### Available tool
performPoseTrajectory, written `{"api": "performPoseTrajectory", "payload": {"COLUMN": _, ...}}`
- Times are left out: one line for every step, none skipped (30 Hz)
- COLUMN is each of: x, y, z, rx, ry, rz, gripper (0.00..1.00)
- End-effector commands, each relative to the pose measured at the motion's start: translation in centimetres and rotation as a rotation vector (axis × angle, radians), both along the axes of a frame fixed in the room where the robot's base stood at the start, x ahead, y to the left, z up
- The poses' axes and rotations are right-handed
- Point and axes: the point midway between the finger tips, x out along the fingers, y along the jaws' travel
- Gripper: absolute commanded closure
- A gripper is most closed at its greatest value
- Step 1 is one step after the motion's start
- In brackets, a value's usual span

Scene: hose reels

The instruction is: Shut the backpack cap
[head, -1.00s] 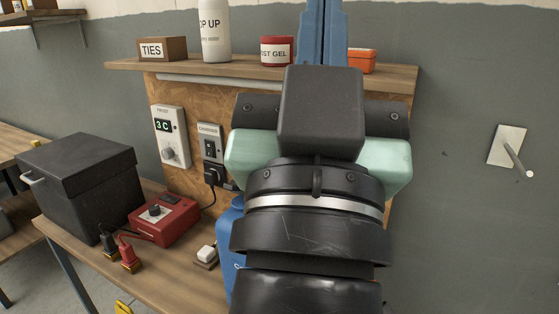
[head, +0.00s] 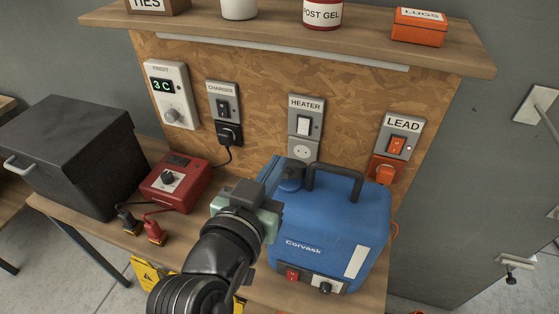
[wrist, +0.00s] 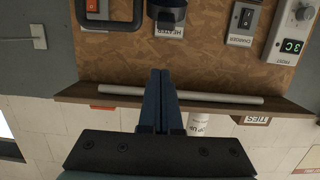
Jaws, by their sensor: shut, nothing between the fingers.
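The backpack is a blue Corvask tank (head: 325,225) with a black top handle (head: 335,180), standing on the bench. A dark blue round cap (head: 291,178) is at its top left, beside the handle; I cannot tell whether it is open or seated. My gripper (head: 274,166) has its blue fingers shut and empty, just left of the cap in the head view. In the wrist view, which is upside down, the shut fingers (wrist: 160,73) point toward the dark cap (wrist: 168,12), with the handle (wrist: 108,28) to its left. Contact with the cap is not clear.
A board behind carries the heater switch (head: 306,120), charger switch (head: 222,100) and lead switch (head: 397,140). A shelf (head: 300,45) overhangs it. A red box (head: 175,183) and black case (head: 72,160) stand left.

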Motion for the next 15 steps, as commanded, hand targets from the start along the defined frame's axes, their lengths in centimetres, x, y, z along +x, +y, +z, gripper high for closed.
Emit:
{"api": "performPoseTrajectory", "payload": {"x": 1.0, "y": -0.4, "z": 0.2, "rx": 0.0, "ry": 0.002, "rz": -0.003, "gripper": 1.0}}
{"api": "performPoseTrajectory", "payload": {"x": 1.6, "y": -0.6, "z": 0.1, "rx": -0.001, "ry": 0.0, "rz": -0.002, "gripper": 1.0}}
{"api": "performPoseTrajectory", "payload": {"x": 2.3, "y": -0.8, "z": -0.1, "rx": -0.002, "ry": 0.002, "rz": -0.002, "gripper": 1.0}}
{"api": "performPoseTrajectory", "payload": {"x": 2.9, "y": -1.0, "z": -0.2, "rx": -0.001, "ry": 0.001, "rz": -0.002, "gripper": 1.0}}
{"api": "performPoseTrajectory", "payload": {"x": 3.4, "y": -1.2, "z": -0.3, "rx": 0.0, "ry": 0.001, "rz": -0.002, "gripper": 1.0}}
{"api": "performPoseTrajectory", "payload": {"x": 4.1, "y": -1.4, "z": -0.4, "rx": 0.0, "ry": 0.0, "rz": -0.001, "gripper": 1.0}}
{"api": "performPoseTrajectory", "payload": {"x": 4.5, "y": -1.5, "z": -0.5, "rx": -0.001, "ry": 0.001, "rz": -0.001, "gripper": 1.0}}
{"api": "performPoseTrajectory", "payload": {"x": 5.0, "y": -1.7, "z": -0.6, "rx": -0.001, "ry": 0.0, "rz": -0.001, "gripper": 1.0}}
{"api": "performPoseTrajectory", "payload": {"x": 5.6, "y": -1.9, "z": -0.7, "rx": 0.0, "ry": 0.0, "rz": -0.001, "gripper": 1.0}}
{"api": "performPoseTrajectory", "payload": {"x": 5.5, "y": -1.8, "z": -1.3, "rx": -0.001, "ry": 0.003, "rz": 0.001, "gripper": 1.0}}
{"api": "performPoseTrajectory", "payload": {"x": 5.1, "y": -1.7, "z": -1.8, "rx": -0.001, "ry": 0.007, "rz": 0.003, "gripper": 1.0}}
{"api": "performPoseTrajectory", "payload": {"x": 4.7, "y": -1.6, "z": -2.3, "rx": -0.001, "ry": 0.005, "rz": 0.003, "gripper": 1.0}}
{"api": "performPoseTrajectory", "payload": {"x": 4.5, "y": -1.5, "z": -2.7, "rx": 0.0, "ry": 0.005, "rz": 0.002, "gripper": 1.0}}
{"api": "performPoseTrajectory", "payload": {"x": 4.4, "y": -1.4, "z": -3.0, "rx": 0.0, "ry": 0.004, "rz": 0.003, "gripper": 1.0}}
{"api": "performPoseTrajectory", "payload": {"x": 4.2, "y": -1.4, "z": -3.3, "rx": -0.001, "ry": 0.002, "rz": 0.002, "gripper": 1.0}}
